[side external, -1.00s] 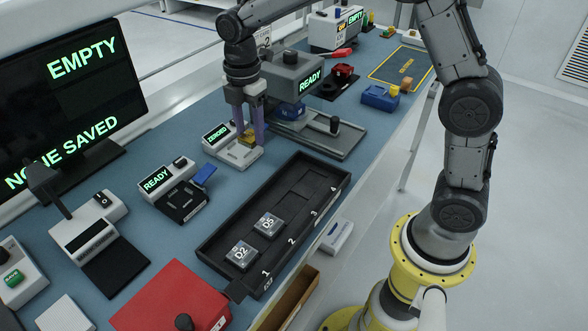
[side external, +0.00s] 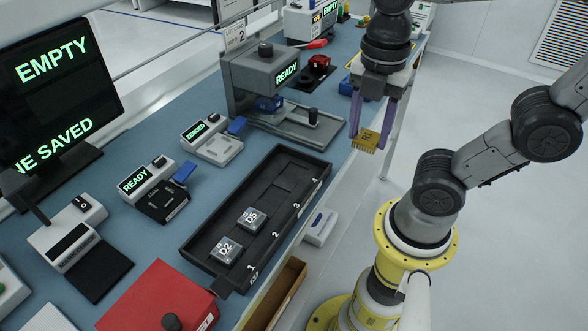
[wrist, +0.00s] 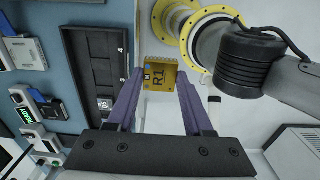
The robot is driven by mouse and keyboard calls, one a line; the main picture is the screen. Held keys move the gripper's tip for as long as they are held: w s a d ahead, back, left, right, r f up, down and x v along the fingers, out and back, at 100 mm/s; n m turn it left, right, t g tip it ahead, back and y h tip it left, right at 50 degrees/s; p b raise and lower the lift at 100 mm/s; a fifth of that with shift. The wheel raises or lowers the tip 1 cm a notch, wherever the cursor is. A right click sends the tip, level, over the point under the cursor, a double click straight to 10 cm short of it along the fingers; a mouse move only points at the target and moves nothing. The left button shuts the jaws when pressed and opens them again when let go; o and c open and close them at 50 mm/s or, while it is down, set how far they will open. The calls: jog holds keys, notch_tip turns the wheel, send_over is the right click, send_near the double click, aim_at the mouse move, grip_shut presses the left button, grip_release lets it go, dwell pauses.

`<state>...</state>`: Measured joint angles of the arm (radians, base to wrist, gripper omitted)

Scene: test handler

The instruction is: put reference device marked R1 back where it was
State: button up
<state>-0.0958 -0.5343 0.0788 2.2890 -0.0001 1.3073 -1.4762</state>
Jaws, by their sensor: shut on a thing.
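The gold reference device marked R1 (side external: 366,142) is held between the purple fingers of my gripper (side external: 367,133). In the wrist view the R1 marking on the device (wrist: 163,79) faces the camera, between the fingertips (wrist: 162,88). My gripper is shut on it and holds it in the air, beyond the right edge of the bench and over the floor. The unit reading ZEROED (side external: 213,146) has an empty-looking light socket face. I cannot tell which spot the device came from before these frames.
A black tray (side external: 190,244) numbered 1 to 4 holds grey devices D2 (side external: 227,250) and D5 (side external: 252,220). The READY press (side external: 262,75), a red box (side external: 150,300) and a READY unit (side external: 150,180) stand on the bench. An open wooden drawer (side external: 285,290) juts out below.

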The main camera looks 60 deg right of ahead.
jog(key=w+f, duration=0.4)
jog(key=w, duration=0.4)
send_over(294, 173)
notch_tip(294, 173, down, 5)
jog(key=shift+s+f, duration=0.15)
jog(key=shift+f, duration=1.7)
jog(key=shift+f, duration=0.1)
jog(key=o, duration=1.3)
jog(key=shift+f, duration=0.1)
jog(key=shift+c, duration=0.2)
